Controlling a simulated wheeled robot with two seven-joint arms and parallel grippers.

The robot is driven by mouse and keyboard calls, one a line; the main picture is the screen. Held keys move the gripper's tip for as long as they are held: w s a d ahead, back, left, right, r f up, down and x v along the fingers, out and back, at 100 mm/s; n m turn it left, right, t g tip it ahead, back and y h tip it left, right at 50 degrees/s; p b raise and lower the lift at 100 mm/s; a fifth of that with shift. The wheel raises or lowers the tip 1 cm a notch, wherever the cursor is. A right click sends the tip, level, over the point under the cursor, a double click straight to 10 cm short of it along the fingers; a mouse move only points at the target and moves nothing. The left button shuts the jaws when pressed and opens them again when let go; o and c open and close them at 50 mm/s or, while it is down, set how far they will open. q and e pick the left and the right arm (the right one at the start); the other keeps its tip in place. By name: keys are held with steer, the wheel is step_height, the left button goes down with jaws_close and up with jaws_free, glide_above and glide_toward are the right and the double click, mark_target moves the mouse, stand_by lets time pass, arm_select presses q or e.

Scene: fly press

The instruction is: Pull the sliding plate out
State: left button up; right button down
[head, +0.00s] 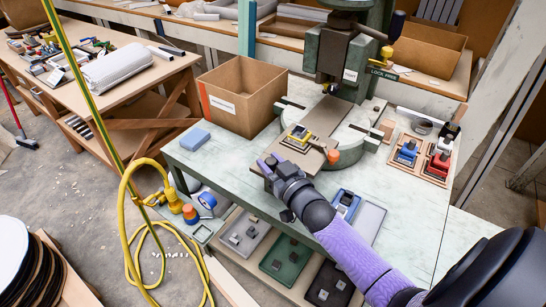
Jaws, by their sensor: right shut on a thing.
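The sliding plate (327,117) is a flat grey-brown slab. It runs from under the ram of the green fly press (333,52) toward my side, over the round pale base. My left gripper is not in view.
An open cardboard box (237,108) and a blue block (195,139) stand left of the press. Red and blue parts in wooden trays (422,158) lie to the right. A yellow hose (126,215) hangs at the table's left. The front tabletop has free room.

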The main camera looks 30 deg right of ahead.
steer(key=shift+c, duration=1.7)
jaws_free()
steer(key=s+p, duration=0.2)
steer(key=s, duration=0.8)
